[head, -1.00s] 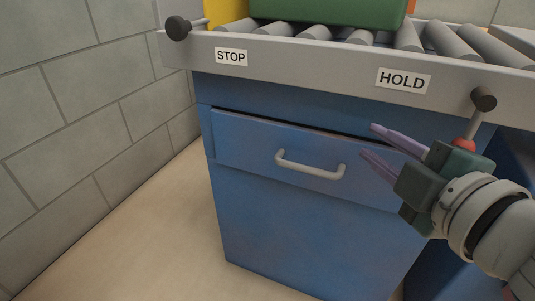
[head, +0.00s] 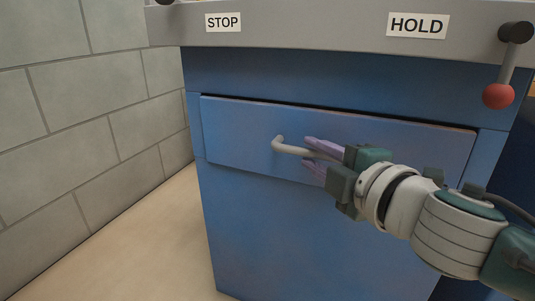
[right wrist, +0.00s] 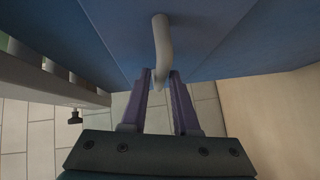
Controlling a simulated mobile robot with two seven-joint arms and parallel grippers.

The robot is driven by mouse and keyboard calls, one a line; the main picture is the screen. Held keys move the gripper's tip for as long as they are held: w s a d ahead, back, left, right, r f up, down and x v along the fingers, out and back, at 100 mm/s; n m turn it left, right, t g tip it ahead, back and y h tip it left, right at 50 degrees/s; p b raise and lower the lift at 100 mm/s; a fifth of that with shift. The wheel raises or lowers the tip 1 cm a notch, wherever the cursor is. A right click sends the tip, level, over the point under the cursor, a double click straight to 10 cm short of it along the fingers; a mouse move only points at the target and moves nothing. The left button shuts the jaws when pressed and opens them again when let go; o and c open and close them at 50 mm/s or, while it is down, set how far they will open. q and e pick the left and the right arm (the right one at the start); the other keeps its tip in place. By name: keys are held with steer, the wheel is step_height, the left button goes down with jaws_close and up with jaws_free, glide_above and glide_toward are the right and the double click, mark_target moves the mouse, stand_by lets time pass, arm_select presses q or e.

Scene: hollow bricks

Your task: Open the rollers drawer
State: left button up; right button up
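The blue drawer front (head: 235,130) sits in the blue cabinet under the grey roller frame, with a thin dark gap along its top edge. It looks shut or nearly so. Its pale bar handle (head: 278,145) is partly hidden behind my right gripper (head: 312,156). That gripper's purple fingers are apart, one above and one below the right part of the handle. In the right wrist view the handle (right wrist: 161,45) runs down to between the two fingertips (right wrist: 160,78). I cannot tell whether either finger touches it. My left gripper is not in view.
Above the drawer is the grey frame (head: 300,27) with STOP (head: 223,22) and HOLD (head: 417,25) labels. A lever with a red ball (head: 498,96) hangs at the right. A block wall (head: 90,120) stands at the left. The floor (head: 150,245) before it is clear.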

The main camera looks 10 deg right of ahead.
steer(key=shift+x, duration=1)
jaws_close()
stand_by(0.8)
